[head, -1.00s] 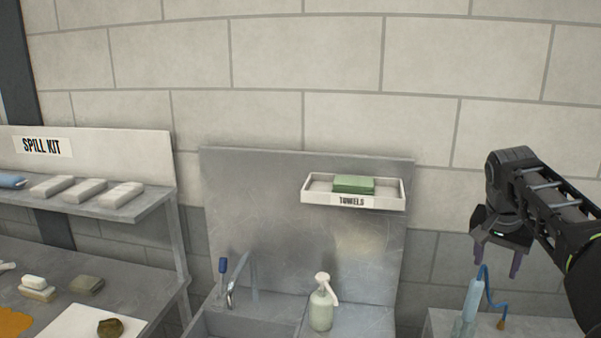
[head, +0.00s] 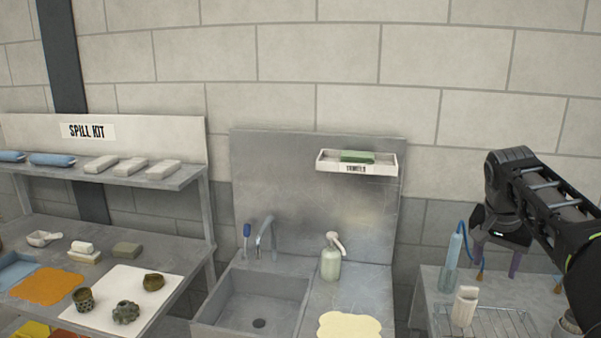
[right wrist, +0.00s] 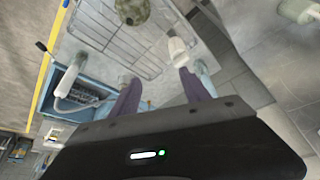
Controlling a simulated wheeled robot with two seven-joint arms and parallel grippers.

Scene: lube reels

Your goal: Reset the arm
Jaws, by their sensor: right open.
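My right gripper (head: 497,262) is at the right of the head view, held in the air in front of the side table. Its two purple fingers point down and stand apart, with nothing between them. In the right wrist view the open fingers (right wrist: 160,90) reach over the floor and table area. My left gripper is in neither view.
The side table (head: 432,290) holds a wire rack (head: 490,322), a white container (head: 465,306) and a blue bottle with a hose (head: 452,258). A sink (head: 255,300), a pump bottle (head: 331,262) and a towel tray (head: 335,168) are at the middle. A spill kit shelf (head: 195,178) is at left.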

